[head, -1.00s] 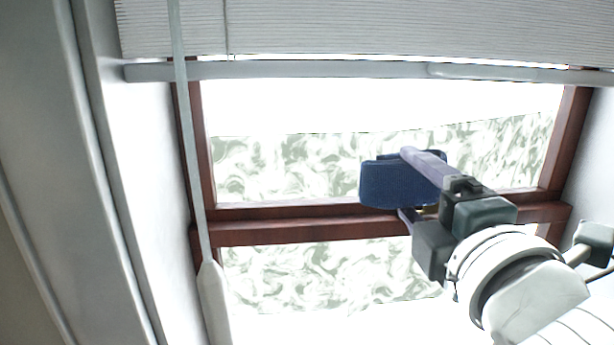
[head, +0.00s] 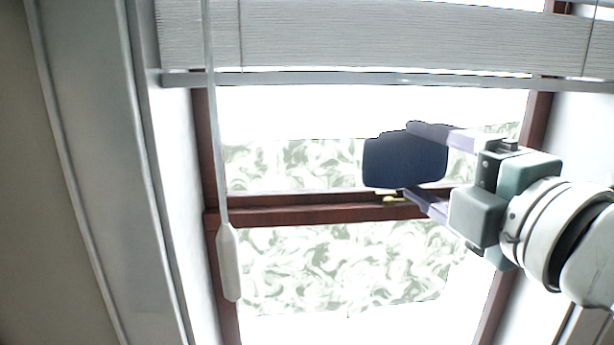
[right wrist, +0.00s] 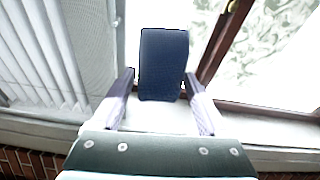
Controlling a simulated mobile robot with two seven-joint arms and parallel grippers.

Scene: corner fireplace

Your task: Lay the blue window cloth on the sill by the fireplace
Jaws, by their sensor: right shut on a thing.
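The blue window cloth (head: 403,160) is a dark blue folded pad held up in front of the window in the head view. My right gripper (head: 420,160) is shut on it, with one finger above and one below in that view. The right wrist view shows the cloth (right wrist: 163,62) between the two fingers of the gripper (right wrist: 160,88). The pale sill (right wrist: 150,118) lies beyond and below the gripper in the right wrist view, with dark red brick (right wrist: 35,160) under its edge. The left gripper is not in view.
A brown window frame (head: 300,210) with patterned panes (head: 340,260) stands behind the cloth. A grey blind (head: 370,40) hangs above it, and its wand (head: 229,262) hangs at left. A pale upright casing (head: 100,150) bounds the left side.

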